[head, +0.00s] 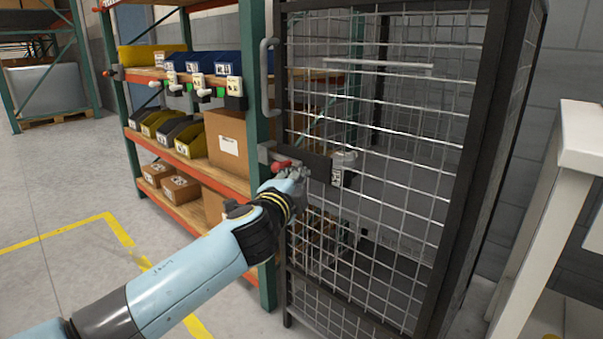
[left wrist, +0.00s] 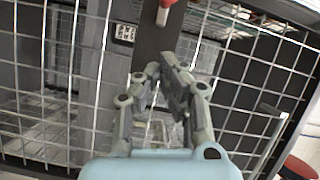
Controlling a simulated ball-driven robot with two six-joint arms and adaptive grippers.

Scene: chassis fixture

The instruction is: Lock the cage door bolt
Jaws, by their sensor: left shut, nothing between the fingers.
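The black-framed mesh cage door (head: 385,190) stands at the centre right in the head view. Across it at mid-height runs a dark bolt plate (head: 312,165), with a grey piece bearing a white label (head: 338,177) at its right end. The bolt's red knob (head: 284,164) is at the plate's left part; the red knob (left wrist: 166,4) also shows at the top of the left wrist view. My left gripper (head: 292,176) is shut and empty, just below and close to the knob; contact cannot be told. Its fingers (left wrist: 165,68) lie before the dark plate (left wrist: 155,42). The bolt's end is hard to see.
A grey vertical handle (head: 267,78) sits on the door's left edge above the bolt. A shelving rack with bins (head: 185,137) and cardboard boxes (head: 181,189) stands close on the left. A white bench (head: 580,140) is at the right. Open floor (head: 60,200) lies at the left.

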